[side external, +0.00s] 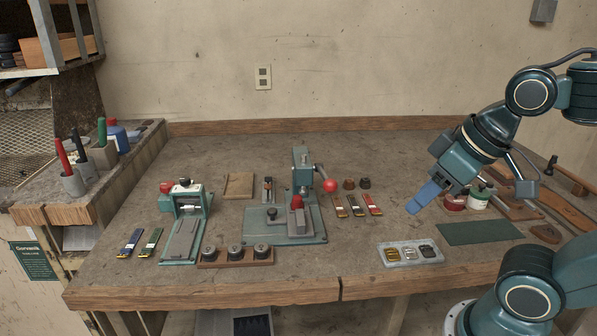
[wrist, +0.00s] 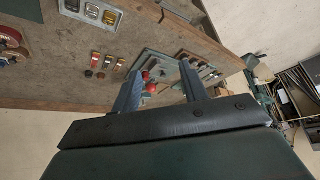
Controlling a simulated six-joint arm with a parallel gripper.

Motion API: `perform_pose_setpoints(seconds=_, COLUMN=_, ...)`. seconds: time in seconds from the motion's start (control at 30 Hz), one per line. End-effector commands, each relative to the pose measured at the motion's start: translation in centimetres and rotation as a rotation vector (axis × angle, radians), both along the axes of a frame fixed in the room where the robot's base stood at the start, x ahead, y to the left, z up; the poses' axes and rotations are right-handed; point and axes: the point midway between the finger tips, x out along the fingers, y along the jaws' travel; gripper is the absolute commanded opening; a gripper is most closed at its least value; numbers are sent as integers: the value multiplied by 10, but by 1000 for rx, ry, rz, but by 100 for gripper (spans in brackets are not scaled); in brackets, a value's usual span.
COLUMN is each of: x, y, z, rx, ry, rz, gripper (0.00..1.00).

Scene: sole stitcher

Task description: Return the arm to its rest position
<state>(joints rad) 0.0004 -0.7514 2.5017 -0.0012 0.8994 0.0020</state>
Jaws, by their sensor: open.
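My gripper (side external: 424,198) is above the right part of the workbench in the side view, tilted down to the left. In the wrist view its two blue-grey fingers (wrist: 160,92) stand apart with nothing between them. The gripper is clear of the bench and of the things on it. The bench (side external: 390,293) lies below and to the left of it.
A teal press (side external: 302,210) with a red-knobbed lever stands mid-bench, with a smaller teal machine (side external: 183,200) to its left. Several coloured packets lie beside them. The back of the bench is mostly clear.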

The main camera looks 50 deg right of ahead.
Motion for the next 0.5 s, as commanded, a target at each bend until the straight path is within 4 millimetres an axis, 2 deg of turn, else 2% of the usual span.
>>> perform_pose_setpoints(seconds=0.27, x=3, y=-1, z=2, rx=-6, ry=4, rz=5, gripper=44)
perform_pose_setpoints(seconds=0.5, x=18, y=-4, z=11, rx=-31, ry=32, rz=29, gripper=44)
